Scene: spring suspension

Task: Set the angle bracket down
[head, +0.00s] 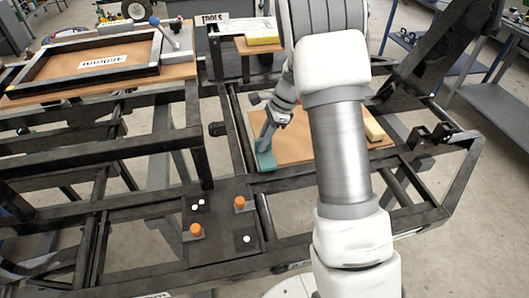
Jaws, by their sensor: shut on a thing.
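The angle bracket (265,161) is a teal, L-shaped piece at the left front edge of a brown board (295,148) in the middle of the frame. My gripper (267,138) is above it and shut on its upright part. The bracket's flat foot is low, at the board's left edge; whether it touches the board cannot be told from this view. My arm covers the board's middle right part.
A yellow block (373,129) sits at the board's right side. A dark plate (220,232) with orange pegs and white dots lies in front. Black frame bars (101,143) surround the board. A framed wooden panel (100,63) is at upper left. The board's middle is bare.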

